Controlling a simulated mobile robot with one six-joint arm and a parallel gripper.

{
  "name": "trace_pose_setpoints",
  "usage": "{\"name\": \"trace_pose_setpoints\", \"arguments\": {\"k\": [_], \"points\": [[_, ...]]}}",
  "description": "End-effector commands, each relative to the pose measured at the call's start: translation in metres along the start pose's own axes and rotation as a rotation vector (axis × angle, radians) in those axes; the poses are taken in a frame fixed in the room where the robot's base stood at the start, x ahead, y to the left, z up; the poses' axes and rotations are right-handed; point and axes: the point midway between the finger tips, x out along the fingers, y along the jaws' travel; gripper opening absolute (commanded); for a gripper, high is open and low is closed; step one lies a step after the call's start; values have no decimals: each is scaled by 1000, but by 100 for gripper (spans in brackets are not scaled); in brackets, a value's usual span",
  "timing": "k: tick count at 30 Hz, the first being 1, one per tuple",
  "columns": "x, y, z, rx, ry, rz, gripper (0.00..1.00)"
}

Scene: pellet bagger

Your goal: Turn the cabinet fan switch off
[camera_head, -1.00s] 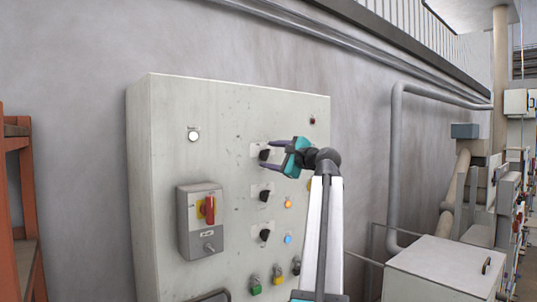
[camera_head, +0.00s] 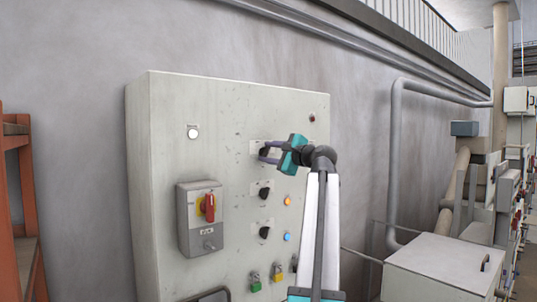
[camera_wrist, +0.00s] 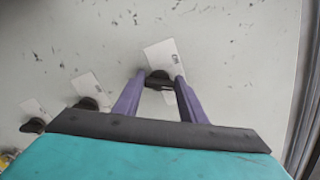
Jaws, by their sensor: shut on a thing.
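A column of black rotary switches sits on the front of the grey cabinet (camera_head: 225,120). My gripper (camera_head: 268,152) is at the top black switch (camera_head: 263,152), with one purple finger on each side of its knob. In the wrist view my gripper (camera_wrist: 160,88) is shut on this top switch (camera_wrist: 158,76), which has a white label plate (camera_wrist: 161,53) behind it. The label text is too small to read. The middle switch (camera_head: 264,193) and the lower switch (camera_head: 264,232) are untouched. The fingers partly hide the top switch's sides.
A grey box with a red handle (camera_head: 209,207) juts from the cabinet at left. A white button (camera_head: 193,132), orange lamp (camera_head: 287,200) and blue lamp (camera_head: 287,237) are nearby. Orange shelving (camera_head: 18,200) stands far left; a pale box (camera_head: 445,265) stands right.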

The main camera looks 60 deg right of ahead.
Motion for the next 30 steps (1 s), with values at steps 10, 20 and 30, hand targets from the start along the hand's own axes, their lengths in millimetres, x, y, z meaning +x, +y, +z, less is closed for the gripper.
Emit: {"name": "trace_pose_setpoints", "arguments": {"k": [10, 20, 30], "points": [[2, 3, -3, -120, -2, 3, 15], [2, 5, -4, -384, -2, 0, 15], [1, 6, -5, -707, 0, -1, 15]]}}
